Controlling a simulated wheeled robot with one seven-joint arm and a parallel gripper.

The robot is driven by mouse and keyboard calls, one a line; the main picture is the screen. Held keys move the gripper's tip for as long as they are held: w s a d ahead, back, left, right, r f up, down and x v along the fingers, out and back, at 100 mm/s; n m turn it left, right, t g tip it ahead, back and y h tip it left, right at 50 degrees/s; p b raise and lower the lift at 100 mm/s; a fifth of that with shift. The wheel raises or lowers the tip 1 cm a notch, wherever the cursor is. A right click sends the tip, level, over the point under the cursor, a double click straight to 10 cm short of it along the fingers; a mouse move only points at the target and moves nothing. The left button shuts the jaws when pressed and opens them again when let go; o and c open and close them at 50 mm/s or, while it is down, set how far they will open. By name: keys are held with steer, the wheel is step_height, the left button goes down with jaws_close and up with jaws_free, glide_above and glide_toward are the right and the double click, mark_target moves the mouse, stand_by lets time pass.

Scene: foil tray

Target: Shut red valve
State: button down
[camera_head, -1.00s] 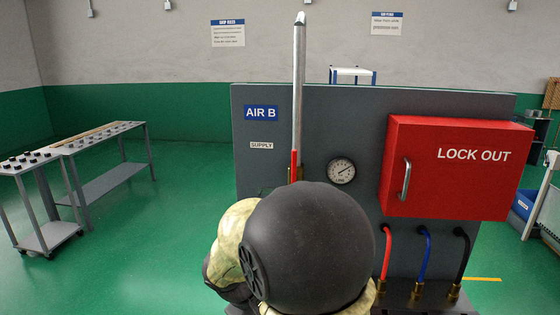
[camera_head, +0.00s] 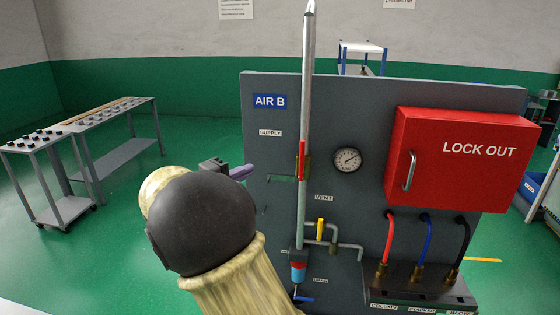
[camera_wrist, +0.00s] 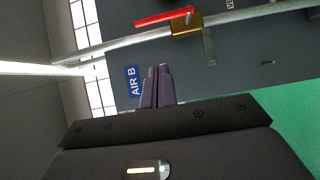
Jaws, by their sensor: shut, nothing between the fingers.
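The red valve has a red lever (camera_head: 301,160) lying roughly in line with the vertical pipe (camera_head: 307,90), on a brass body (camera_head: 307,167). In the wrist view the red lever (camera_wrist: 163,17) runs along the pipe at the top, beside the brass body (camera_wrist: 187,26). My gripper (camera_head: 242,171) is left of the valve, in front of the panel's left edge, apart from the lever. Its purple fingers (camera_wrist: 158,72) are together and empty in the wrist view. My arm does not cover the lever.
The grey panel (camera_head: 262,220) carries a gauge (camera_head: 347,160), a yellow lever (camera_head: 320,229), a blue handle (camera_head: 302,298) and a red LOCK OUT box (camera_head: 460,165). Red, blue and black hoses hang below the box. A grey bench (camera_head: 125,170) stands at left, with open green floor between.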

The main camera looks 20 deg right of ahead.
mark_target(302, 161)
steer(key=s+d+p+x, duration=0.1)
steer(key=s+p+x, duration=0.1)
steer(key=p+x, duration=0.5)
steer(key=x, duration=0.5)
steer(key=shift+s+d+p, duration=0.15)
steer(key=shift+d+p, duration=0.25)
steer(key=shift+d, duration=0.05)
